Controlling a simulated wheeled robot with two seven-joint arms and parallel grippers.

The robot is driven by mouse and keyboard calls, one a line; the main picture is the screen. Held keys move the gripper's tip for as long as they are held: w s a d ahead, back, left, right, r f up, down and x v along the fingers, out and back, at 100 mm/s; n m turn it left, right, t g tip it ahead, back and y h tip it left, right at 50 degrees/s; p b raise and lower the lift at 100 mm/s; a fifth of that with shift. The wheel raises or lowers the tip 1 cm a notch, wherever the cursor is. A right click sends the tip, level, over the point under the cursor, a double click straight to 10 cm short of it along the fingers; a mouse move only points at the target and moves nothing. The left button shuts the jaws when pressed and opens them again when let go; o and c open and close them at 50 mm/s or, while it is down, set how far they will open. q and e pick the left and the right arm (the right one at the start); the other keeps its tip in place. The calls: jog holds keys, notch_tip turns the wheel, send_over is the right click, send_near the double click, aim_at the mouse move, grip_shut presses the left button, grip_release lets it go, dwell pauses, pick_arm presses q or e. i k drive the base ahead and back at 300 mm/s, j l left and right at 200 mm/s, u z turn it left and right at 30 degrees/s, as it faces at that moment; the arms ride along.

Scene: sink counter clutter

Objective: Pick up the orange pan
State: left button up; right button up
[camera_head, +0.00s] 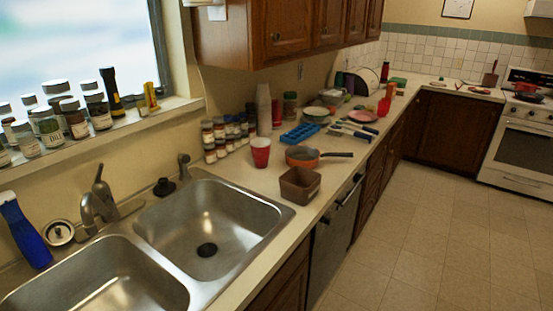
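An orange pan (303,157) sits upright on the counter, right of the sink and near the middle of the picture. Its dark handle (338,154) points right, toward the counter's front edge. A brown square container (299,185) stands in front of the pan, close to it. A red cup (261,152) stands just left of the pan. Neither of my grippers shows in the head view.
A double steel sink (213,228) fills the near counter. Spice jars (222,137), a blue tray (299,133) and utensils (350,132) crowd the counter behind the pan. Upper cabinets (285,30) hang above. The tiled floor (420,230) at right is clear.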

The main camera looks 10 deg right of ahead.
aim_at(308, 157)
jog(key=i+l+u, duration=0.2)
jog(key=l+u, duration=0.25)
jog(key=i+l+u, duration=0.1)
jog(key=l+u, duration=0.25)
jog(key=u, duration=0.15)
jog(key=l+u, duration=0.6)
jog(key=l, duration=0.5)
jog(key=l+u, duration=0.1)
jog(key=l, duration=0.55)
jog(key=k+l+u, duration=0.15)
jog(key=l, duration=0.45)
jog(key=l+u, duration=0.1)
jog(key=l, duration=0.55)
jog(key=k, duration=0.05)
